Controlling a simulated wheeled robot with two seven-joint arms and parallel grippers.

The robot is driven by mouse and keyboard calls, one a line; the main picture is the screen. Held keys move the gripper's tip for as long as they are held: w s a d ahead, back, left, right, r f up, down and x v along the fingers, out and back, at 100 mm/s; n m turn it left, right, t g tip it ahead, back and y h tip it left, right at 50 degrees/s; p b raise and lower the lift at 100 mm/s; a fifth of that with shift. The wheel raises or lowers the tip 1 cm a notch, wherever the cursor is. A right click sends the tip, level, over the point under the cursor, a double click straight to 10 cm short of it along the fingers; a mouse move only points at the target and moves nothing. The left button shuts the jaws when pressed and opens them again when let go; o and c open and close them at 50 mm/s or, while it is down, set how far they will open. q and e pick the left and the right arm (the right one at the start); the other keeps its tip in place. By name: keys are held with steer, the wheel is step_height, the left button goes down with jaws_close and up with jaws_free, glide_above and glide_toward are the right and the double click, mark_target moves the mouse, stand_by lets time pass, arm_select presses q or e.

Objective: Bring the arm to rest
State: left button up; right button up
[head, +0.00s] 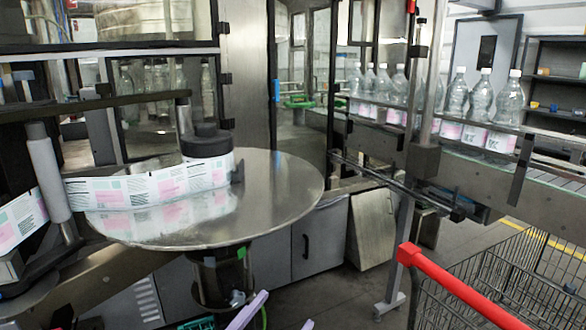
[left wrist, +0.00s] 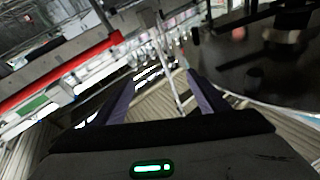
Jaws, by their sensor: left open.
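My left gripper (head: 285,308) shows only as two pale purple fingertips at the bottom edge of the head view, in front of and below the round steel table. In the left wrist view, the same gripper (left wrist: 158,80) has its two dark purple fingers spread apart, with nothing between them. It is open and empty. The rest of the left arm is hidden below the head view. My right gripper is in neither view.
The round steel table (head: 285,195) carries a label reel (head: 206,160) with its web running left. Bottles (head: 480,100) stand on a conveyor at the right. A red-handled cart (head: 460,290) stands at the lower right. Floor (head: 335,300) shows between table and cart.

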arm_select(q)
steer(key=s+a+f+n+g+y, duration=0.1)
steer(key=s+a+f+n+y, duration=0.15)
steer(key=f, duration=0.35)
steer(key=s+a+f+n+g+y, duration=0.1)
steer(key=s+a+f+n+y, duration=0.15)
steer(key=f, duration=0.45)
steer(key=s+a+f+n+g+y, duration=0.1)
steer(key=s+a+f+g+y, duration=0.1)
steer(key=s+f, duration=0.7)
steer(key=s+a+f+n+g+y, duration=0.1)
steer(key=s+a+f+g+y, duration=0.1)
steer(key=s+a+f+g, duration=0.2)
steer(key=s+a+f, duration=0.3)
steer(key=s+f, duration=0.1)
steer(key=f, duration=0.1)
steer(key=shift+s+g, duration=0.3)
steer(key=shift+s, duration=0.05)
steer(key=shift+a, duration=0.1)
